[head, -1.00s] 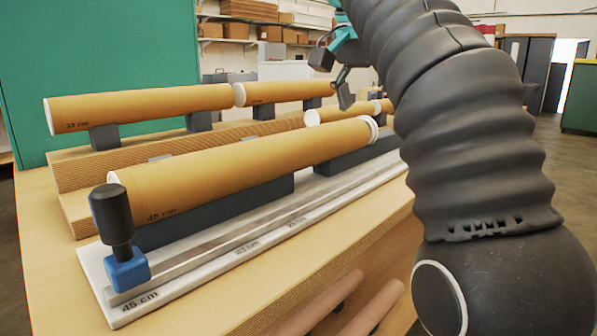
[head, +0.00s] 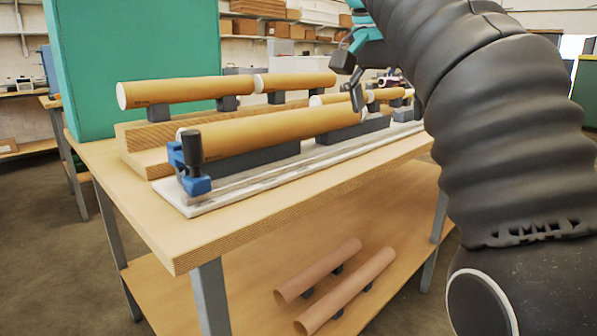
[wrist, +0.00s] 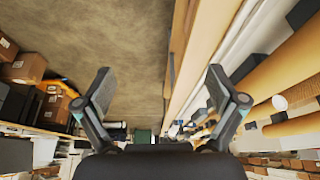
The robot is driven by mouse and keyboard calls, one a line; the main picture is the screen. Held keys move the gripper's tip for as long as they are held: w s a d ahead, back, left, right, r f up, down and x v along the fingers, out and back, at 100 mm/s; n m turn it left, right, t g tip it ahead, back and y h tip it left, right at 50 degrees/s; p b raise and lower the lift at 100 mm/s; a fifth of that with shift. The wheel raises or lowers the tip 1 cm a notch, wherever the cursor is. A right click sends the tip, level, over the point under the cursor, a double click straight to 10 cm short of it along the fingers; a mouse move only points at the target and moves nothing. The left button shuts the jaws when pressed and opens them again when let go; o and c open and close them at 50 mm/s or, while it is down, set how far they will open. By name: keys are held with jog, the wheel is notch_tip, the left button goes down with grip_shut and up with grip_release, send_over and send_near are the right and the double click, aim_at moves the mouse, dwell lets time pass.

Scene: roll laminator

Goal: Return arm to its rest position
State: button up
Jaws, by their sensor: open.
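My black arm fills the right side of the head view. My gripper (head: 349,80) is at its end, teal and dark grey, seen small in front of the far part of the table. In the wrist view my gripper (wrist: 159,88) has its two fingers wide apart with nothing between them. There the fingers are over a strip of bare floor, and the table edge runs just right of the middle. The gripper looks apart from the tubes, though its exact distance from them is hard to tell.
The wooden table (head: 115,170) carries orange-brown tubes (head: 272,132) on dark supports, and a white base with a blue-and-black clamp (head: 194,167). Two pinkish tubes (head: 345,290) lie on the lower shelf. A green panel (head: 130,50) stands behind. Floor (head: 50,245) is clear at left.

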jog(key=s+f+n+y, duration=0.1)
jog(key=s+f, duration=0.5)
jog(key=f, duration=0.6)
jog(key=s+d+f+n+t+y, duration=0.1)
jog(key=s+f+n, duration=0.3)
jog(key=s+f, duration=0.3)
jog(key=s+f+n+t+y, duration=0.1)
jog(key=s+f+n, duration=0.2)
jog(key=f, duration=1.3)
jog(key=s, duration=0.3)
jog(key=shift+s+d+f, duration=0.3)
jog(key=shift+s+d, duration=0.05)
jog(key=shift+d, duration=0.05)
